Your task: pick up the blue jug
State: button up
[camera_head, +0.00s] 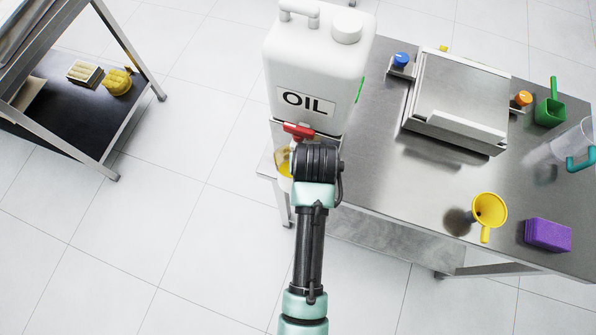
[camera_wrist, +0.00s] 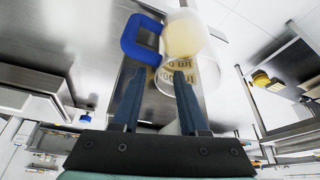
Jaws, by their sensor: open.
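The blue jug (camera_wrist: 205,75) is a clear cylinder with a blue handle (camera_wrist: 130,38) and pale yellow contents, just beyond my fingertips in the wrist view. My gripper (camera_wrist: 160,72) is open and empty. Its left fingertip is near the lower part of the handle and its right fingertip overlaps the jug's wall in the picture; I cannot tell whether they touch. In the head view, a small part of a clear vessel with yellow liquid (camera_head: 284,163) shows below the red tap, mostly hidden by my wrist. The gripper's fingers are hidden there.
The white OIL canister (camera_head: 315,75) with a red tap (camera_head: 298,130) stands just above my wrist. The steel table (camera_head: 390,190) holds a scale-like steel box (camera_head: 460,95), yellow funnel (camera_head: 489,210), purple sponge (camera_head: 547,235), green scoop (camera_head: 550,110) and a teal-handled clear jug (camera_head: 580,160).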

jog(key=shift+p+x, duration=0.5)
jog(key=shift+x, duration=1.75)
jog(key=shift+s+d, duration=0.1)
jog(key=shift+d, duration=0.05)
jog(key=c, duration=0.6)
grip_shut()
jog(key=shift+f, duration=0.1)
